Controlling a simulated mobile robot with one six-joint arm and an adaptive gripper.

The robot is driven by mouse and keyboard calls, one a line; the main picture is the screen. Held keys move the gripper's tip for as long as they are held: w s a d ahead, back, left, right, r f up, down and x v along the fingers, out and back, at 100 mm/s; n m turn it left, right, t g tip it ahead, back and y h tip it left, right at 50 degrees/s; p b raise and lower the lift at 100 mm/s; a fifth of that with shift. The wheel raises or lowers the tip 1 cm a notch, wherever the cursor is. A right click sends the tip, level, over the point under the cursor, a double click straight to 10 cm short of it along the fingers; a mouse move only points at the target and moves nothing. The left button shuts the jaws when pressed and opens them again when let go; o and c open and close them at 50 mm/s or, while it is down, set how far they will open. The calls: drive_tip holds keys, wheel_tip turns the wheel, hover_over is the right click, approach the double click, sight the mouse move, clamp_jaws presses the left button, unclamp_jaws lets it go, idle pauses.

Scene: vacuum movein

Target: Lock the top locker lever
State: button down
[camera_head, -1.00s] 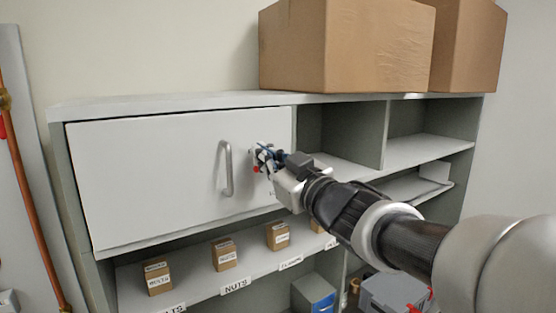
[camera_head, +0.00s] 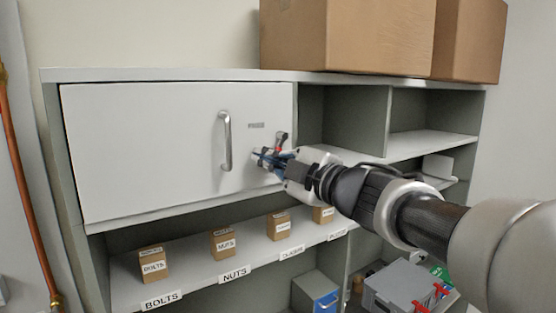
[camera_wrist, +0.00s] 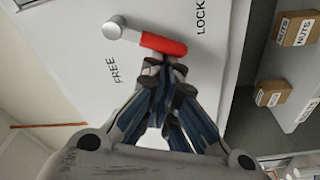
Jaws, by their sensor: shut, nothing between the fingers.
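The top locker door (camera_head: 165,150) is closed, with a lever at its right side. In the wrist view the lever has a pale round pivot (camera_wrist: 114,28) and a red handle (camera_wrist: 165,44). The handle points between the FREE label (camera_wrist: 114,70) and the LOCK label (camera_wrist: 200,18), closer to LOCK. My gripper (camera_head: 263,158) is shut and empty at the lever. In the wrist view its fingertips (camera_wrist: 166,62) are right against or just beside the red handle; I cannot tell if they touch. In the head view my gripper partly hides the lever.
A grey bar handle (camera_head: 226,140) stands out from the door left of my gripper. Small labelled boxes (camera_head: 222,243) line the shelf below. Large cardboard boxes (camera_head: 345,35) sit on top. Open compartments (camera_head: 340,118) are to the right.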

drive_tip(key=n, duration=0.1)
drive_tip(key=w+d+f+n+b, duration=0.1)
drive_tip(key=n, duration=0.1)
drive_tip(key=shift+d+f, duration=0.2)
drive_tip(key=shift+f, duration=0.1)
drive_tip(key=shift+d, duration=0.1)
idle(0.6)
